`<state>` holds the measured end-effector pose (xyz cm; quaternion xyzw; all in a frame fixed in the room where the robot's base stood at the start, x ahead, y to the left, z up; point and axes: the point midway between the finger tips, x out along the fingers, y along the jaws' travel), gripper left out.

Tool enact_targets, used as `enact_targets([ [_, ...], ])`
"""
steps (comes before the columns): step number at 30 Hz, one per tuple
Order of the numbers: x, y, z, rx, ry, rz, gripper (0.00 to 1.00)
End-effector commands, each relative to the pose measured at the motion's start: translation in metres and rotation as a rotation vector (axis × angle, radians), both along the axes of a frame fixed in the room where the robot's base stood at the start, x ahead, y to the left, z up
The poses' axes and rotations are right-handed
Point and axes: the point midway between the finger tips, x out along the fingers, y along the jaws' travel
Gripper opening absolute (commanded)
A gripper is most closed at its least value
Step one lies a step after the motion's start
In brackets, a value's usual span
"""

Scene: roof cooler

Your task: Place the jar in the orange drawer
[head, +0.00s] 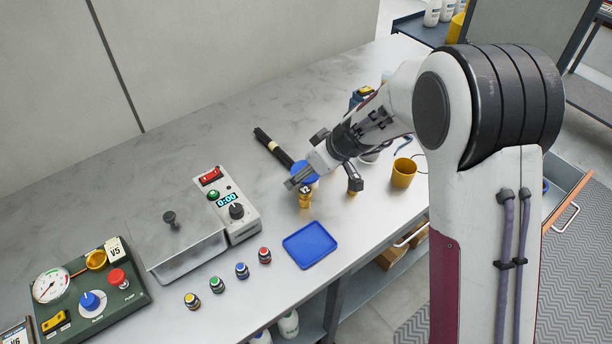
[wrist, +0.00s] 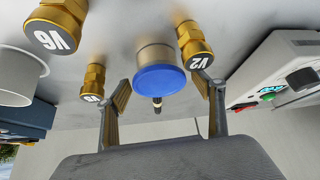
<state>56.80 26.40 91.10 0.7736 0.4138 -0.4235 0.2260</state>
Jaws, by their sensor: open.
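The jar (wrist: 158,72) has a blue lid and a tan body in the wrist view. It stands on the counter between the two fingers of my gripper (wrist: 162,95). The fingers are open, one on each side, and I cannot tell if either touches it. In the head view the blue lid (head: 306,172) shows partly behind my gripper (head: 324,182), which hides the jar's body. The orange-edged drawer (head: 572,204) is pulled out at the far right, partly hidden behind my arm.
Brass fittings marked V6 (wrist: 55,28) and V2 (wrist: 194,45) stand close to the jar, with another brass fitting (wrist: 94,82) at left. A blue tray (head: 310,245), a yellow cup (head: 403,172) and a timer box (head: 232,207) are nearby. The front-left counter holds several small bottles.

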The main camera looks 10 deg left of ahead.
Motion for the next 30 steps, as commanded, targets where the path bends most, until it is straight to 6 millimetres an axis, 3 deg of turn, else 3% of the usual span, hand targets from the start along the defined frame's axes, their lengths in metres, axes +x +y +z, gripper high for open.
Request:
enact_targets([
  [17,0.0012,0.0013,-0.0024,0.0,-0.001,-0.001,0.68],
  [18,0.0012,0.0013,-0.0023,0.0,-0.001,-0.001,0.65],
  [23,0.0012,0.0013,-0.0024,0.0,-0.001,-0.001,0.25],
  [30,0.0015,0.0014,-0.002,0.0,-0.001,-0.001,0.21],
])
